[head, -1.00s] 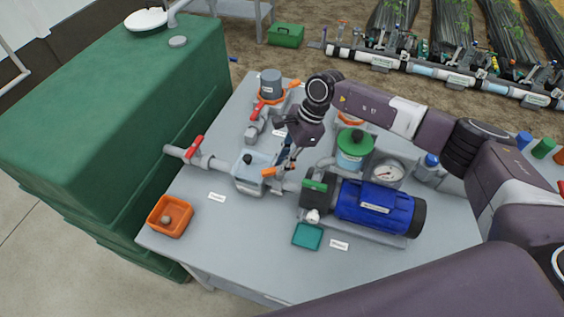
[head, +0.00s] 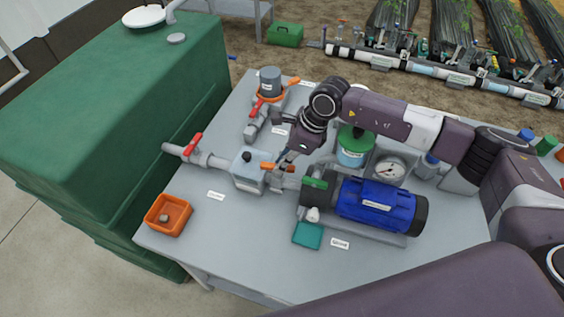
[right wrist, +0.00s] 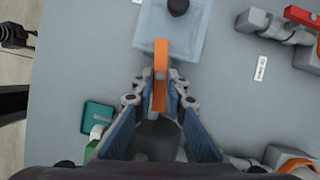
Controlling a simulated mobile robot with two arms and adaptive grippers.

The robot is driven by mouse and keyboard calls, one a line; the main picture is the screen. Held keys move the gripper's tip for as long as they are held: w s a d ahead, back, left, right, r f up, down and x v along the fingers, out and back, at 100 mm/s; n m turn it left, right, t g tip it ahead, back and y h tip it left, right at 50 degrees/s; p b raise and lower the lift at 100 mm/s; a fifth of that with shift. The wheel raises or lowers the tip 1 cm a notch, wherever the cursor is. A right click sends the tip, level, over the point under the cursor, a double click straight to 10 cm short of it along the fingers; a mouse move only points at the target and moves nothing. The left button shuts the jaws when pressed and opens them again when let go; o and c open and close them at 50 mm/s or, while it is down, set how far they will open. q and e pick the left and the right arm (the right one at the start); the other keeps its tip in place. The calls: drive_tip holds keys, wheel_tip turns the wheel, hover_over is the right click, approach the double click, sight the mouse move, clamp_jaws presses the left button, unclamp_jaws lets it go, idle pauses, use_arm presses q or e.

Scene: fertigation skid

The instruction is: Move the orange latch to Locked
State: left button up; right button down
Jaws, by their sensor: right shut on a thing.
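The orange latch (head: 270,166) is a short bar beside the clear, pale-blue box (head: 245,184) with a black knob on the grey bench. In the right wrist view the latch (right wrist: 160,62) lies lengthwise between my fingers, its far end over the edge of the box (right wrist: 208,42). My right gripper (head: 284,164) is shut on the latch; in the wrist view its fingertips (right wrist: 159,92) flank the bar. The gripper hides part of the latch and the pipe behind it. I cannot read any Locked mark. My left gripper is not in view.
The blue pump (head: 378,205) stands right of the latch, with a green-lidded jar (head: 354,150) and gauge (head: 389,171) behind. A red-handled valve (head: 194,144) is left on the pipe. An orange tray (head: 155,226) is front left. The bench front is mostly clear.

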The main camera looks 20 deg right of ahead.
drive_tip(key=shift+a+m+t+b, duration=0.1)
drive_tip(key=shift+m+t+b, duration=0.3)
drive_tip(key=shift+m, duration=0.7)
drive_tip(key=shift+r, duration=0.1)
drive_tip(key=c, duration=1.9)
unclamp_jaws()
drive_tip(key=shift+c, duration=0.2)
drive_tip(key=v, duration=1.2)
drive_tip(key=shift+a, duration=0.25)
drive_tip(key=shift+s, duration=0.1)
